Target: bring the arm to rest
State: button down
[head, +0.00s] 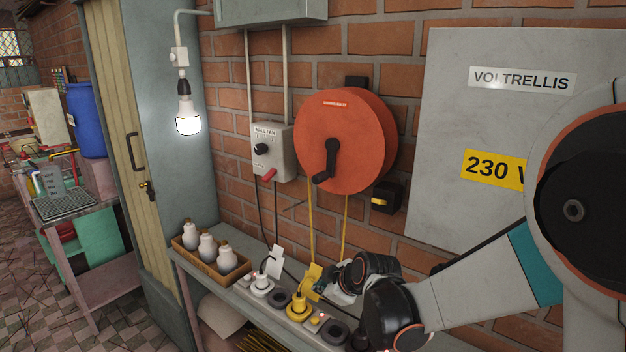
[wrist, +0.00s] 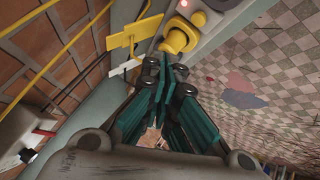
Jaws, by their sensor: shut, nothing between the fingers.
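My arm reaches in from the right in the head view, low over the narrow bench. My gripper (wrist: 165,65) shows in the wrist view with its teal fingers together and nothing between them. In the head view my gripper (head: 320,285) is small and partly hidden by my wrist. Its tips are close to a yellow plug (head: 298,303) with a yellow tag (head: 312,281). The yellow plug also shows in the wrist view (wrist: 180,36), just beyond the fingertips. I cannot tell whether they touch.
On the bench, a white plug (head: 262,281) and a wooden tray (head: 182,245) with bulbs stand left of my gripper. An orange reel (head: 345,140) with a crank, a switch box (head: 272,153) and a grey panel (head: 450,130) are on the brick wall. A lit bulb (head: 187,115) hangs at left.

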jog(key=s+d+r+m+h, duration=0.2)
jog(key=s+d+r+m, duration=0.5)
jog(key=s+d+r, duration=0.45)
jog(key=s+d+m+h, duration=0.1)
jog(key=s+d+m, duration=0.1)
jog(key=s, duration=0.6)
jog(key=s+d+m+h, duration=0.1)
jog(key=s+d+m, duration=0.2)
jog(key=s, duration=0.5)
jog(key=shift+d+f+m, duration=0.25)
jog(key=shift+f+m, duration=0.1)
jog(key=shift+m, duration=0.45)
